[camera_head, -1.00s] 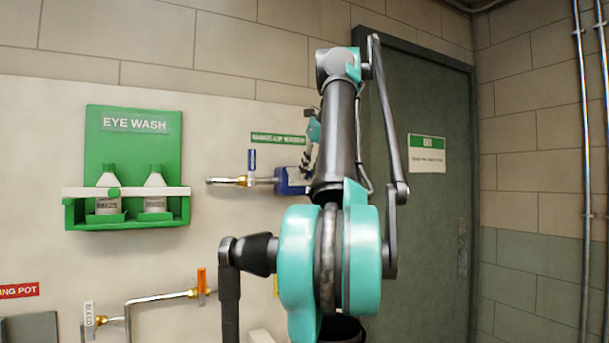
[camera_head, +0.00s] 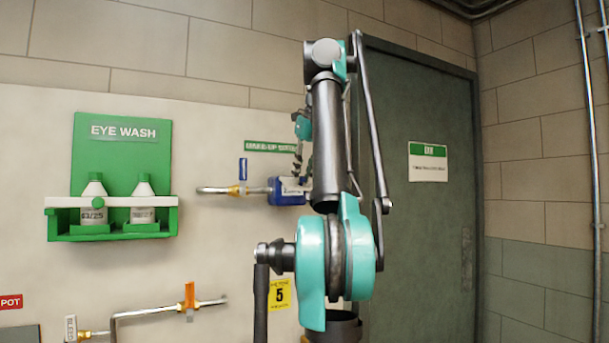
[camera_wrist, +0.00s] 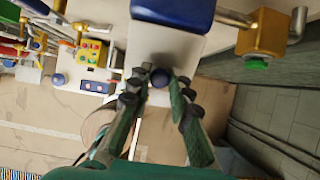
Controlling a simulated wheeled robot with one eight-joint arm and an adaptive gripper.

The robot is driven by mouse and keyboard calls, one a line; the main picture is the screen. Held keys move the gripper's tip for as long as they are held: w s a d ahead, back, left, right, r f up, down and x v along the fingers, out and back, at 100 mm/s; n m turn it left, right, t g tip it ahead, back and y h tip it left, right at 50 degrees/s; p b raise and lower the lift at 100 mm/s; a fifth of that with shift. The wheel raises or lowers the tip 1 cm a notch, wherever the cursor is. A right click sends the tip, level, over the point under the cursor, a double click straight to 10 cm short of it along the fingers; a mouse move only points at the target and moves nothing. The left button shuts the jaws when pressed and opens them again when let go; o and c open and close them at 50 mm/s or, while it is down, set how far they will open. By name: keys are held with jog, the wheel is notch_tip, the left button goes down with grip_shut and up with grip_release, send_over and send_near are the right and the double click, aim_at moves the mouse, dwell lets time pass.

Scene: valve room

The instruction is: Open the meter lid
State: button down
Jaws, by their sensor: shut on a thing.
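The blue meter (camera_head: 285,192) is on the wall pipe at the centre of the head view, below a green sign, and my arm partly covers its right side. In the wrist view, a dark blue block (camera_wrist: 172,14), apparently part of the meter, is at the top with a pale face (camera_wrist: 165,45) below it.
The green eye wash station (camera_head: 120,180) is on the wall at left. An orange-handled valve (camera_head: 189,297) and pipes are below. A grey-green door (camera_head: 425,230) is behind my arm at right. A brass fitting (camera_wrist: 263,33) is near my gripper in the wrist view.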

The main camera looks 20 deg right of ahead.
jog(key=c, duration=1.4)
grip_release()
jog(key=shift+d+f, duration=0.15)
